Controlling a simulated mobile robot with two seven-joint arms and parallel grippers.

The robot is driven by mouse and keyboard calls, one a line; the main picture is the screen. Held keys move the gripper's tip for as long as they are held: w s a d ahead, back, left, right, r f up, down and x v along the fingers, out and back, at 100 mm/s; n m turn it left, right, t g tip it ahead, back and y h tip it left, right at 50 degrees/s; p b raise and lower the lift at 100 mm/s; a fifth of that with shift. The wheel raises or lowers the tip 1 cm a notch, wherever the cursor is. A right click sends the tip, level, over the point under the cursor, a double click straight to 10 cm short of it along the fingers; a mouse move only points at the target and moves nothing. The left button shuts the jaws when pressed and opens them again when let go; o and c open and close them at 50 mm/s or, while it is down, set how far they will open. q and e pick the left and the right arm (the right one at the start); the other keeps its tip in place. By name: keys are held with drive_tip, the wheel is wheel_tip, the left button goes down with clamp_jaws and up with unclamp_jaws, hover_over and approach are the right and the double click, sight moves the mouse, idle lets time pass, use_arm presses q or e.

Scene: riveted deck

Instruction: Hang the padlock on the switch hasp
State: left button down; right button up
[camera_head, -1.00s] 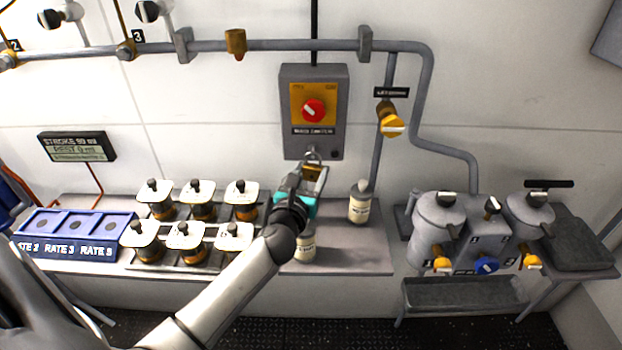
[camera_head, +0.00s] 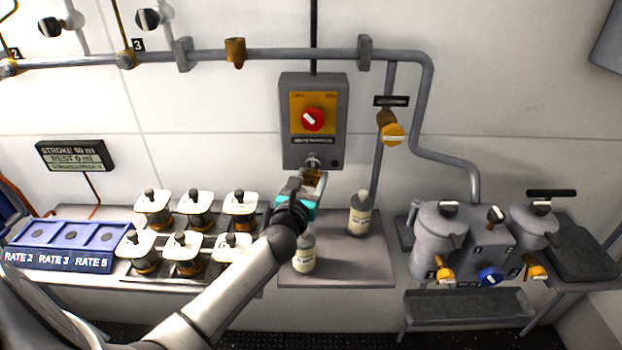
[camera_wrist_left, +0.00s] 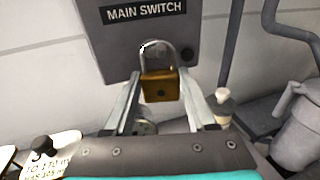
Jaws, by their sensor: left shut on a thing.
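The main switch box (camera_head: 313,95) hangs on the wall with a red knob (camera_head: 313,120) on a yellow plate. Its small hasp (camera_head: 313,160) is at the lower edge. My left gripper (camera_head: 312,187) is just below it, shut on the brass padlock (camera_head: 315,177). In the left wrist view the padlock (camera_wrist_left: 161,86) sits upright between the fingertips of the left gripper (camera_wrist_left: 162,88), its grey shackle (camera_wrist_left: 157,52) pointing up in front of the box's lower part. I cannot tell whether the shackle passes through the hasp. My right gripper is not in view.
Two pale bottles (camera_head: 360,214) (camera_head: 304,254) stand on the bench (camera_head: 340,270) near my left arm. Several square-topped jars (camera_head: 183,247) and a blue rate tray (camera_head: 68,262) are at left. A yellow-handled valve (camera_head: 392,133) is right of the box.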

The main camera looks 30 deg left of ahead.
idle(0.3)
use_arm(q)
drive_tip(key=shift+c, duration=0.6)
unclamp_jaws()
drive_tip(key=shift+s, duration=0.1)
drive_tip(key=v, duration=1.5)
